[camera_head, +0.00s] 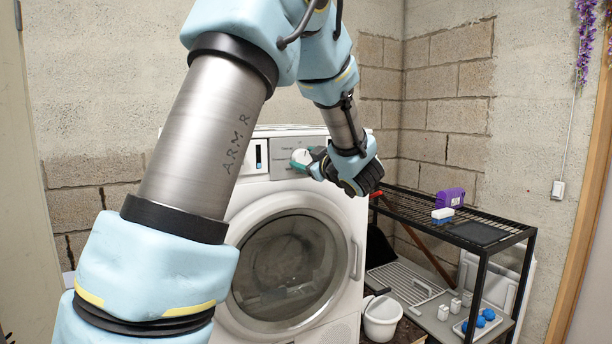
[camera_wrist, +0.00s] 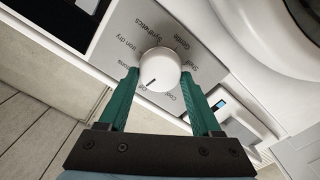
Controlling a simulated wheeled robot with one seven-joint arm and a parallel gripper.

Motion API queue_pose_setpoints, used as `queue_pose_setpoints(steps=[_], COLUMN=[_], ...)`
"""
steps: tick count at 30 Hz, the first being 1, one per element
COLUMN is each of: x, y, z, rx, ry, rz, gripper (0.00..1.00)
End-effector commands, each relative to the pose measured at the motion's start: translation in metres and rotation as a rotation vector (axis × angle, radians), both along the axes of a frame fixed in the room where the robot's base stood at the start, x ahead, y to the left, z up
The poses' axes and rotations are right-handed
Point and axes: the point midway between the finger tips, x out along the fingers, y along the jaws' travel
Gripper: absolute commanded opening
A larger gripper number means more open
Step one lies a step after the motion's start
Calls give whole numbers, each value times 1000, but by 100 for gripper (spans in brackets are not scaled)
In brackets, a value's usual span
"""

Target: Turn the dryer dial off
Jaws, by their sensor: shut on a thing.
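The white dryer (camera_head: 240,215) stands against the block wall with its round door closed. Its dial (camera_wrist: 160,68) is a white round knob on a grey panel with printed labels. My gripper (camera_wrist: 160,76) has its two green fingers on either side of the dial, shut on it. A short dark mark on the dial points to the lower left in the wrist view, close to a label that seems to read "Off". In the head view the dial (camera_head: 300,157) shows at the upper front of the dryer, partly hidden by my gripper (camera_head: 313,163).
A black metal rack (camera_head: 462,232) stands right of the dryer, with a purple box (camera_head: 450,197) and a blue-and-white item (camera_head: 442,214) on top. A white bucket (camera_head: 381,320) is beside the dryer. Wall space above the rack is clear.

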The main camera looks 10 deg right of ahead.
Motion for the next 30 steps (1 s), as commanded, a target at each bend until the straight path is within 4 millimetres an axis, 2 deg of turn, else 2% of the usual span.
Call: queue_pose_setpoints(steps=[1,12,29,30], x=[0,-1,0,0], y=[0,1,1,1], z=[-6,-3,-2,-2], rx=[-32,-186,-212,-212], ry=[-11,-63,-72,-72], rz=[0,0,0,0], gripper=[10,10,10,70])
